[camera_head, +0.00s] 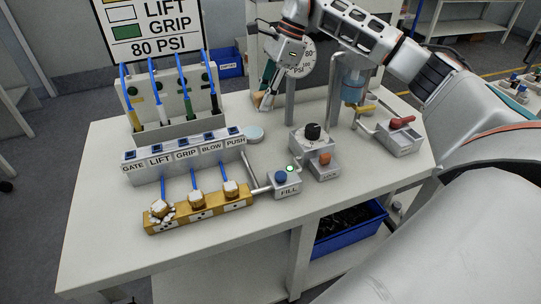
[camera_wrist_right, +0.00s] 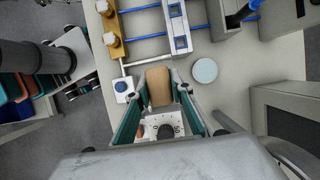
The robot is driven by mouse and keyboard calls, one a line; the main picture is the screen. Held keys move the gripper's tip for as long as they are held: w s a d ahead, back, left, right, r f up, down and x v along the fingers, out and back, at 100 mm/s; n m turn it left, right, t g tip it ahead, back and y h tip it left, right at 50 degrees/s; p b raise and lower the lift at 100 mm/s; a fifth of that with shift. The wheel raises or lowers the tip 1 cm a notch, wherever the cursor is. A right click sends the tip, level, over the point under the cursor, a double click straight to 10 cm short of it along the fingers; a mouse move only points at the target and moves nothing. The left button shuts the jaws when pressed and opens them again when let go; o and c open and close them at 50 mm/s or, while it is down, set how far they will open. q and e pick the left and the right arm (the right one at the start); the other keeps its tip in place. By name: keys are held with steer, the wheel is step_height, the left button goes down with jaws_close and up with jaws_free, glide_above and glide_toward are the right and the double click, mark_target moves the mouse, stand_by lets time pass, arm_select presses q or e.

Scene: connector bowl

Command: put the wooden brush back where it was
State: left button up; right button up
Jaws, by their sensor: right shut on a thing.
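The wooden brush shows in the right wrist view as a tan block (camera_wrist_right: 158,86) between the two fingers of my right gripper (camera_wrist_right: 160,95). In the head view my right gripper (camera_head: 267,92) is at the back of the table, left of the gauge post, shut on the brush. Only a small tan part of the brush (camera_head: 259,99) shows there. Its bristles cannot be made out. My left gripper is in neither view.
A pale round disc (camera_head: 253,133) lies on the table (camera_head: 105,215) beside the labelled switch block (camera_head: 185,159). The yellow manifold (camera_head: 198,213), FILL box (camera_head: 284,181), black knob box (camera_head: 313,139) and red-handled valve (camera_head: 400,135) stand nearby. The table's front left is clear.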

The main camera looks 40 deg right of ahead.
step_height(320, 180, down, 14)
steer(key=shift+w+a+f, duration=0.1)
steer(key=shift+f, duration=2.35)
steer(key=o, duration=1)
steer(key=shift+f, duration=0.1)
steer(key=shift+o, duration=0.2)
steer(key=v, duration=1.2)
steer(key=shift+r, duration=0.2)
